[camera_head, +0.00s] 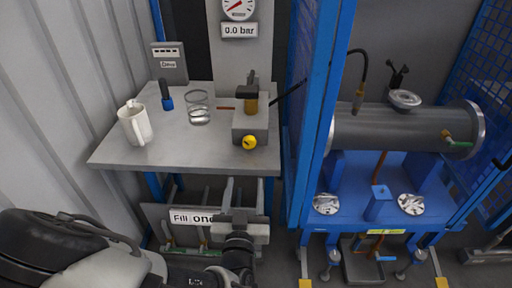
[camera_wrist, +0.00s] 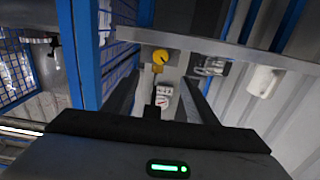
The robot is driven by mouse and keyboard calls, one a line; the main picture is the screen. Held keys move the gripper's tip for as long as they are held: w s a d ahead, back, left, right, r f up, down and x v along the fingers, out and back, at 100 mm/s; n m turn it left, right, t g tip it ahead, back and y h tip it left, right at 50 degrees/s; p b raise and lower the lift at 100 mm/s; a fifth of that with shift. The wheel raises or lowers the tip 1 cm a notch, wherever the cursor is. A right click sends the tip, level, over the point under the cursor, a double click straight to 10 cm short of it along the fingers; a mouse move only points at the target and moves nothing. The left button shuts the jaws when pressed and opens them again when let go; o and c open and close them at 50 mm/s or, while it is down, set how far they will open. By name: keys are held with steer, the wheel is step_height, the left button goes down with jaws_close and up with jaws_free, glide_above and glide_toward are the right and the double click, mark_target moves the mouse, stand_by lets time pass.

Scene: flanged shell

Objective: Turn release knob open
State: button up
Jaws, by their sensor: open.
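A round yellow knob (camera_head: 249,142), the likely release knob, sits on the front of a grey block (camera_head: 250,122) at the table's right front edge. In the wrist view the yellow knob (camera_wrist: 161,57) is above the middle, between and beyond my finger ends. My gripper (camera_head: 243,184) is in front of and below the table edge, apart from the knob. In the wrist view my gripper (camera_wrist: 160,78) shows two dark fingers spread wide with nothing held between them. The knob's turn position is too small to read.
The table (camera_head: 185,143) holds a white mug (camera_head: 135,124), a glass (camera_head: 198,108) and a dark-blue object (camera_head: 166,96). A gauge (camera_head: 238,8) reads 0.0 bar. A blue mesh frame (camera_head: 310,110) stands close right. Beyond it lies a grey flanged cylinder (camera_head: 390,131).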

mark_target(248, 144)
steer(key=w, duration=0.5)
steer(key=w+b, duration=0.1)
steer(key=w, duration=1.1)
steer(key=shift+w+d+r, duration=0.1)
steer(key=shift+w+d, duration=0.1)
steer(key=shift+d, duration=0.1)
steer(key=c, duration=1.1)
steer(key=shift+o, duration=0.2)
steer(key=n, duration=0.4)
steer(key=shift+a+n, duration=0.15)
steer(key=shift+n, duration=2.35)
